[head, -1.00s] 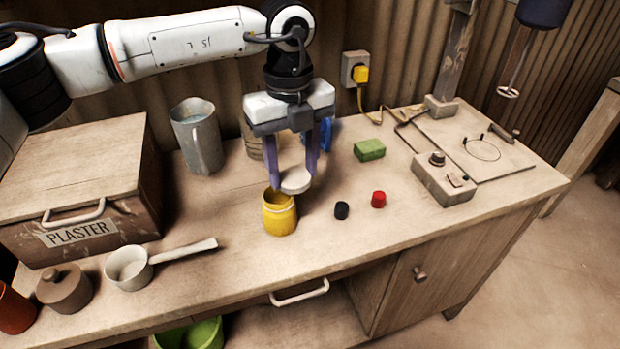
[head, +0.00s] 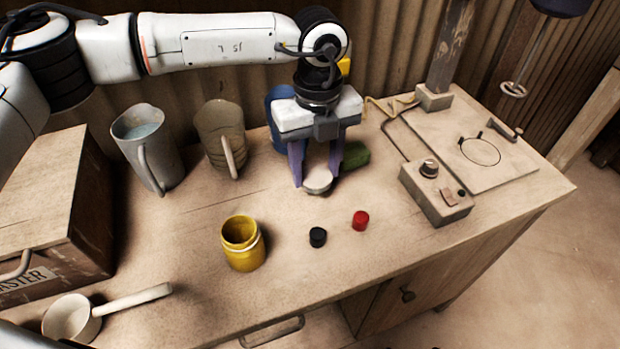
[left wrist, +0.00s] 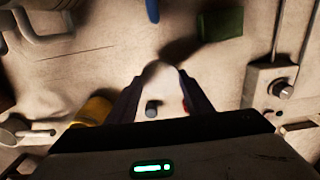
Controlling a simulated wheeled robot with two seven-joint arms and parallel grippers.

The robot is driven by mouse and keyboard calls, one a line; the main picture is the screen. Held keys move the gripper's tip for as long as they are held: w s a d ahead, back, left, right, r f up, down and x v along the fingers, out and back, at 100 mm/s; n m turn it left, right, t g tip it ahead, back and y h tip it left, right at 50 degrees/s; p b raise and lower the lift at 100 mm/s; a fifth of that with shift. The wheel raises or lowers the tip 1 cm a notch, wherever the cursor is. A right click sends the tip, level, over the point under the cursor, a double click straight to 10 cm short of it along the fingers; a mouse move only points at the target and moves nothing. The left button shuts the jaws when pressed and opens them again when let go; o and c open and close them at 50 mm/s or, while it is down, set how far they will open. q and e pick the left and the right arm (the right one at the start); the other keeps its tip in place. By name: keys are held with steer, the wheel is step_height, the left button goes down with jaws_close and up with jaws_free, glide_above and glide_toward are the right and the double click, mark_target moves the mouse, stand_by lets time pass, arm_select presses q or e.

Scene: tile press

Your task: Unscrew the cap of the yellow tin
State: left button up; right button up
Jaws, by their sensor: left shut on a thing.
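The yellow tin (head: 243,246) stands upright on the bench with its mouth open and no cap on it. My left gripper (head: 317,180) is shut on a pale round cap (head: 318,182), to the right of and behind the tin, seemingly near the bench top. Whether the cap touches the bench I cannot tell. In the left wrist view the cap is a pale shape between the fingertips, and the tin (left wrist: 93,110) shows at the lower left, partly hidden by my gripper. My right gripper is not in view.
A black cap (head: 318,237) and a red cap (head: 360,220) lie in front of the gripper. A green block (head: 355,155) and blue mug (head: 280,100) are close behind it. Two jugs stand at the back left. A control box (head: 436,195) is at right.

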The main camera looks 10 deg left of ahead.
mark_target(316, 175)
arm_select(q)
steer(key=shift+w+f, duration=0.1)
steer(key=shift+f, duration=2.55)
steer(key=o, duration=1.1)
steer(key=shift+o, duration=0.4)
steer(key=shift+r, duration=0.1)
